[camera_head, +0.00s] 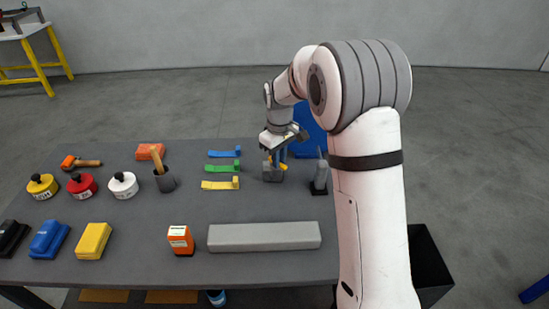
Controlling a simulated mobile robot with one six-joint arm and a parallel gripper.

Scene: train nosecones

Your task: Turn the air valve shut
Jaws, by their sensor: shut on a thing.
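The air valve (272,174) is a small grey block on the dark table, right of the coloured strips. A yellow part that looks like its handle (284,167) shows at its upper right side. My gripper (277,156) points down from above and is shut on the yellow handle. The fingers and part of the handle overlap in the view, so the exact grip and the handle's angle are hard to make out.
A dark grey upright item (320,178) stands close right of the valve. Blue, green and yellow strips (221,185) lie to its left. A long grey block (264,236) and an orange box (180,240) are in front. Bare table lies between.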

